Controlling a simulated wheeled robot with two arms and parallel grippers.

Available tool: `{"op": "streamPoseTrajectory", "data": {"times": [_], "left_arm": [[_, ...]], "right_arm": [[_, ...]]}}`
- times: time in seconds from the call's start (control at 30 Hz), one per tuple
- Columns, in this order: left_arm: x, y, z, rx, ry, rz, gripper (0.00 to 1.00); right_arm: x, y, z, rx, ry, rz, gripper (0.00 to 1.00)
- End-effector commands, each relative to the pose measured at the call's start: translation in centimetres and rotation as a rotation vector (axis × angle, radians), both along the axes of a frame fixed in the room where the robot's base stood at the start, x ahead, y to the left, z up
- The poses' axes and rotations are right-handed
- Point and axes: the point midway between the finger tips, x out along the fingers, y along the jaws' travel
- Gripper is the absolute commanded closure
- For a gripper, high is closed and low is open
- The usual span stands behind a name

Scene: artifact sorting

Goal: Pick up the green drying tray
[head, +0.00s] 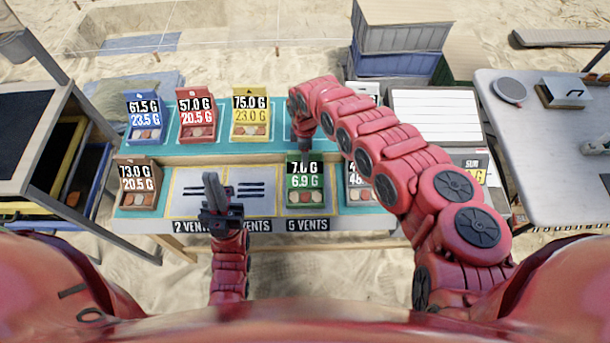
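The green drying tray (306,196) stands at the front of the teal-topped table, in the middle right. Its labels read 7.0 G and 6.9 G, and small reddish and pale pieces lie in it. My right gripper (304,146) points down just behind or above the tray's label; I cannot tell whether they touch. Its fingers are small and partly hidden by the wrist. My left gripper (213,190) points up and forward, left of the green tray, over the front mats. Its fingers look edge-on, and I see nothing held.
Blue (145,121), red (196,119) and yellow (249,121) trays stand in the back row. A brown tray (138,189) stands front left. Another tray (358,188) beside the green one is partly hidden by my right arm. Pale mats (185,197) fill the front middle.

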Motion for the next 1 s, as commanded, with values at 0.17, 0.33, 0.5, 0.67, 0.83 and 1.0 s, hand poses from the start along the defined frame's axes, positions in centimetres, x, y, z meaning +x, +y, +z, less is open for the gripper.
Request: {"op": "streamPoseTrajectory", "data": {"times": [0.17, 0.33, 0.5, 0.67, 0.83, 1.0], "left_arm": [[0.0, 0.0, 0.0, 0.0, 0.0, 0.0, 1.0], [0.0, 0.0, 0.0, 0.0, 0.0, 0.0, 1.0], [0.0, 0.0, 0.0, 0.0, 0.0, 0.0, 1.0], [0.0, 0.0, 0.0, 0.0, 0.0, 0.0, 1.0], [-0.01, 0.0, 0.0, 0.0, 0.0, 0.0, 1.0], [0.0, 0.0, -0.01, 0.0, 0.0, 0.0, 1.0]], "right_arm": [[0.01, 0.01, 0.03, 0.0, 0.0, 0.0, 0.7], [0.01, 0.02, 0.04, 0.001, 0.0, 0.0, 1.0], [0.01, 0.02, 0.04, 0.001, 0.0, 0.0, 1.0], [0.02, 0.03, 0.06, 0.001, 0.0, 0.0, 1.0], [0.01, 0.03, 0.05, 0.001, 0.0, 0.0, 1.0], [0.02, 0.03, 0.06, 0.001, 0.0, 0.0, 1.0]]}}
